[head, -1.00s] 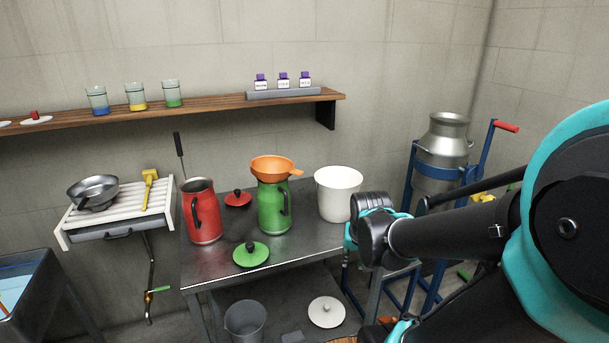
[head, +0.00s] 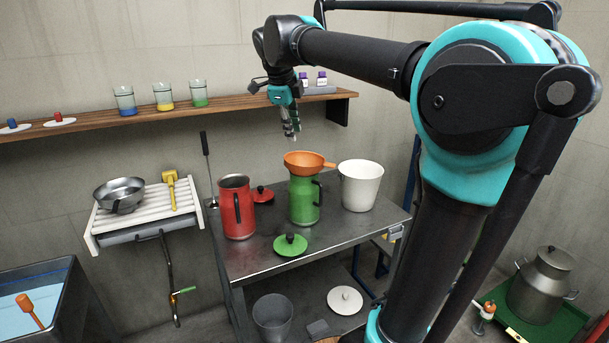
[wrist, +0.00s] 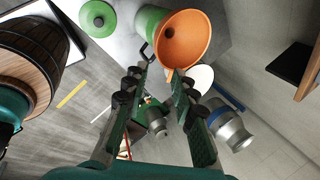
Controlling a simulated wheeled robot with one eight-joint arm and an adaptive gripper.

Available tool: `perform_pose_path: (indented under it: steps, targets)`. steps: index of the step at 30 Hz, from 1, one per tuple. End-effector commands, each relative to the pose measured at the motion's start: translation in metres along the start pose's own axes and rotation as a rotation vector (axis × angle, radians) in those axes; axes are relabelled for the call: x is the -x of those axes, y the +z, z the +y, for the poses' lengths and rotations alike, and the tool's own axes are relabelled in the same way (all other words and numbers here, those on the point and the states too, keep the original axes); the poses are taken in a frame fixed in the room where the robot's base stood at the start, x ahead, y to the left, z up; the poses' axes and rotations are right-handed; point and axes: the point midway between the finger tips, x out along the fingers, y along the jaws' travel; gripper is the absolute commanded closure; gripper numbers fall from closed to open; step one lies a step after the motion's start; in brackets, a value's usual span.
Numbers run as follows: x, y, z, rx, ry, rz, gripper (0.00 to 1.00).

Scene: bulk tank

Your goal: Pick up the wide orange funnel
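The wide orange funnel (head: 306,160) sits in the mouth of the green jug (head: 304,199) on the metal table, its small tab pointing right. My gripper (head: 292,138) hangs above the funnel and slightly to its left, fingers pointing down, apart from it. In the wrist view the funnel (wrist: 183,39) shows beyond the fingertips. The two fingers of my gripper (wrist: 160,72) are spread with nothing between them, so it is open.
A red jug (head: 236,207) stands left of the green jug and a white bucket (head: 360,187) right of it. A green lid (head: 290,244) lies in front. The wooden shelf (head: 230,106) runs along the wall behind my gripper.

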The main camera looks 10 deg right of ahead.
Motion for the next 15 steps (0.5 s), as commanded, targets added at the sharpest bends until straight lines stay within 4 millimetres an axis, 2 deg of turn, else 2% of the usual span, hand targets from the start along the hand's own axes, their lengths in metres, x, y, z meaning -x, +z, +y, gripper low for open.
perform_pose_path:
  steps: [2, 5, 15]
  targets:
    - [-0.001, 0.001, -0.002, -0.021, -0.002, 0.002, 0.74]
    - [-0.015, 0.001, -0.002, -0.028, -0.002, 0.002, 0.74]
    - [-0.083, 0.001, -0.002, -0.027, -0.001, 0.002, 0.74]
